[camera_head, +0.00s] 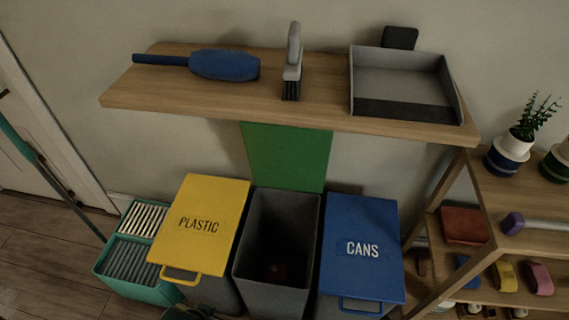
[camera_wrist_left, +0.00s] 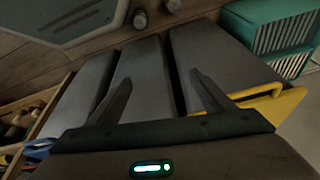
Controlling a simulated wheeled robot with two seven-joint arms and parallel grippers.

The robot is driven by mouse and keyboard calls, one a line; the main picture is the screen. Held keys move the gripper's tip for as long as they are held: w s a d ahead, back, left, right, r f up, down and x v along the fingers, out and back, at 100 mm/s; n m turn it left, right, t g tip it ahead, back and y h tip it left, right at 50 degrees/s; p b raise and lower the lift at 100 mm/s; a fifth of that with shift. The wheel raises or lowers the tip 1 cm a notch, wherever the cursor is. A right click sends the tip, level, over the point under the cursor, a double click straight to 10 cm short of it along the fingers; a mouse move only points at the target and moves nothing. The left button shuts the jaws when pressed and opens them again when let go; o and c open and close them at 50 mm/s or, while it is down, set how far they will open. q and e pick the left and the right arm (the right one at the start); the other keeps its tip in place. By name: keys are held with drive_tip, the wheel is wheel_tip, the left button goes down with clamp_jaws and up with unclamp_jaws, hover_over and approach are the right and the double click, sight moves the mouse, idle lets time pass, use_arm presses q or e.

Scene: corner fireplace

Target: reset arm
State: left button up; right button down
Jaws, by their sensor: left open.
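My left gripper (camera_wrist_left: 160,80) shows in the left wrist view, with its two dark fingers spread apart and nothing between them. It is in front of the grey bin fronts (camera_wrist_left: 139,75). A small dark shape at the bottom edge of the head view, below the yellow lid, may be part of my left arm; it is too cut off to tell. My right gripper is in neither view.
The yellow PLASTIC lid (camera_head: 202,215) and blue CANS lid (camera_head: 362,249) are down. Between them the grey bin (camera_head: 277,225) is open, its green lid (camera_head: 286,155) raised. A wooden shelf (camera_head: 318,112) hangs above. A teal crate (camera_head: 135,279) stands left, a wooden rack (camera_head: 487,204) right.

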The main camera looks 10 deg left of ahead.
use_arm(q)
wheel_tip(320, 180, down, 22)
drive_tip(key=s+d+t+p, duration=0.1)
drive_tip(key=d+p, duration=0.1)
drive_tip(key=p, duration=0.3)
drive_tip(key=shift+d+h, duration=0.3)
drive_tip(key=shift+h, duration=0.1)
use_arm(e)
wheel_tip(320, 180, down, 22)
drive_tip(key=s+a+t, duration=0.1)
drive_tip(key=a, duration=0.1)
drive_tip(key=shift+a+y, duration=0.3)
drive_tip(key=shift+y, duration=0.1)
use_arm(q)
drive_tip(key=shift+r, duration=0.1)
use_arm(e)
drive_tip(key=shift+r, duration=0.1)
